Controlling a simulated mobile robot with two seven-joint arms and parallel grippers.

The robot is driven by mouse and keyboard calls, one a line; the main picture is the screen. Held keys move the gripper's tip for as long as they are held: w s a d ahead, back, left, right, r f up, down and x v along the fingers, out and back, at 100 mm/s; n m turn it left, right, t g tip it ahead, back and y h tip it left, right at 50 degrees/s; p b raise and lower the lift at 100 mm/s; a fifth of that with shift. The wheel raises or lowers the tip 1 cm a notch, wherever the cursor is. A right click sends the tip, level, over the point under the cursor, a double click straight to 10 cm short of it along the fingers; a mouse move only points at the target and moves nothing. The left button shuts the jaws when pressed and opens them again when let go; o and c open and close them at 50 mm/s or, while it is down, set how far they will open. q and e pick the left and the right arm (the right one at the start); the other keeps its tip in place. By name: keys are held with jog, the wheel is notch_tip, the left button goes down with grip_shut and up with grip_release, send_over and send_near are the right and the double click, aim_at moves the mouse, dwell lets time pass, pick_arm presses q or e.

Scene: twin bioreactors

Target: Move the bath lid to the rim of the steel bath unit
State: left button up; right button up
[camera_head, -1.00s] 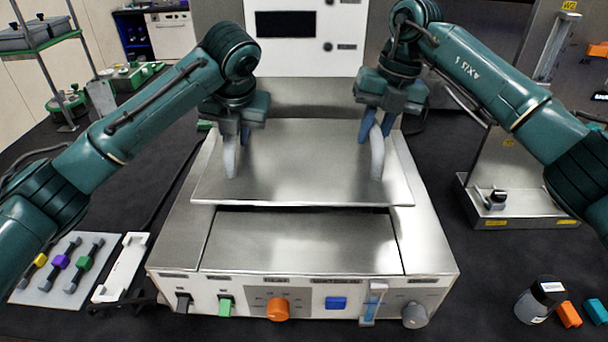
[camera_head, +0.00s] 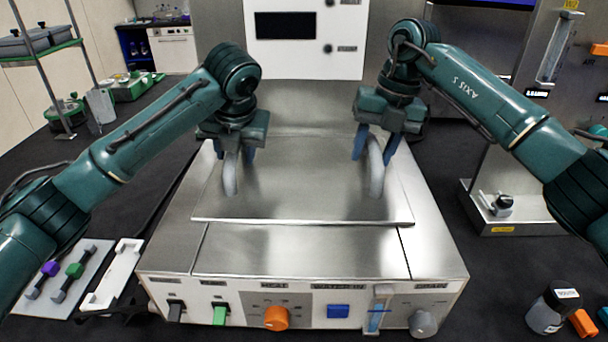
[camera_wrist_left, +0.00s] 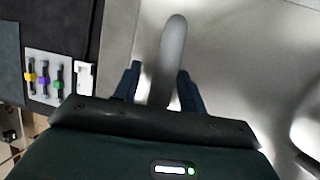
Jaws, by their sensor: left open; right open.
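The bath lid (camera_head: 300,195) is a flat steel plate with two grey upright handles. It lies over the top of the steel bath unit (camera_head: 437,250), and its front edge shows no dark gap beneath it. My left gripper (camera_head: 233,155) is open around the lid's left handle (camera_head: 230,178). In the left wrist view, its blue fingers (camera_wrist_left: 158,88) stand on both sides of the handle (camera_wrist_left: 173,50), with room between. My right gripper (camera_head: 376,148) is open at the right handle (camera_head: 376,178), fingers on either side. The lid's back edge is partly hidden.
The unit's front panel carries an orange knob (camera_head: 276,318) and several switches. A white control panel (camera_head: 303,50) stands behind. A tray with coloured clamps (camera_head: 62,278) lies at left. A dark-capped jar (camera_head: 550,310) and orange blocks (camera_head: 583,323) lie at right.

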pick_arm(q)
jog(key=shift+r, duration=0.1)
pick_arm(e)
jog(key=shift+r, duration=0.15)
pick_arm(q)
jog(key=v, duration=1.1)
jog(key=shift+s+r, duration=0.2)
jog(key=shift+r, duration=0.1)
pick_arm(e)
notch_tip(320, 180, up, 12)
jog(key=d, duration=0.2)
jog(key=shift+d+f, duration=0.2)
pick_arm(q)
jog(key=shift+d, duration=0.1)
